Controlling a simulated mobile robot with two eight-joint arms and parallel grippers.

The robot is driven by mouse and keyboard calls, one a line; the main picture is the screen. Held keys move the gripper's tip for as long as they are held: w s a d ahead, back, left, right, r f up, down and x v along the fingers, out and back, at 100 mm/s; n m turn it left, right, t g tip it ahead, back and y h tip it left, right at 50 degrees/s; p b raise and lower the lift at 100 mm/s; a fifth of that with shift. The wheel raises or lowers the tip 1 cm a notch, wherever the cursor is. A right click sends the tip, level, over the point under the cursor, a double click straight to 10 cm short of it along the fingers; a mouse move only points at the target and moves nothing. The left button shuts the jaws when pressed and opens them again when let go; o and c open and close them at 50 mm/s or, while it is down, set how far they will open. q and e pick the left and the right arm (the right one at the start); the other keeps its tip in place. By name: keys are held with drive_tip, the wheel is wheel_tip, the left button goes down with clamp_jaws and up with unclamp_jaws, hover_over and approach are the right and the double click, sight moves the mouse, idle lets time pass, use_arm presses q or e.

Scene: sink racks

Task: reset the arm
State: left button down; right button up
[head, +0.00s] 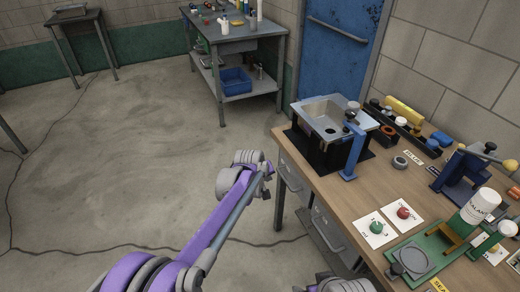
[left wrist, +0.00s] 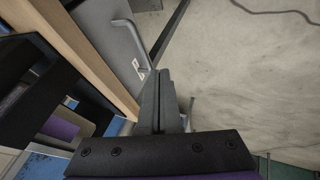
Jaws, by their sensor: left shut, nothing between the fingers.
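My left arm, purple and grey, reaches up from the bottom of the head view. Its gripper (head: 267,184) hangs over the floor just left of the workbench (head: 300,165), apart from it. In the left wrist view the dark fingers (left wrist: 163,75) are pressed together with nothing between them. The bench's wooden edge and a drawer handle (left wrist: 133,38) show beside the fingers. At the bottom of the head view a grey rounded part of my other arm shows, but its gripper is not seen.
The bench holds a metal sink box (head: 322,112), a blue clamp device (head: 465,170), a red knob on a card (head: 403,212) and a white bottle (head: 480,207). A shelf table with a blue bin (head: 236,80) stands behind. The floor to the left is clear.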

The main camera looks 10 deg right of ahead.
use_arm(q)
drive_tip(key=s+a+r+y+p, duration=0.1)
drive_tip(key=s+a+r+p, duration=0.1)
drive_tip(key=s+a+r, duration=0.6)
drive_tip(key=s+a+r+y+p, duration=0.1)
drive_tip(key=s+a+r+p, duration=0.15)
drive_tip(key=s+a, duration=0.45)
drive_tip(key=s+a+m+y+p, duration=0.1)
drive_tip(key=s+a, duration=0.6)
drive_tip(key=s, duration=0.3)
drive_tip(key=s+a+m+y+p, duration=0.1)
drive_tip(key=s+a+p, duration=0.1)
drive_tip(key=s+a, duration=0.6)
drive_tip(key=s, duration=0.3)
drive_tip(key=shift+s+a+f, duration=0.15)
drive_tip(key=shift+a+f, duration=0.05)
drive_tip(key=shift+f, duration=0.15)
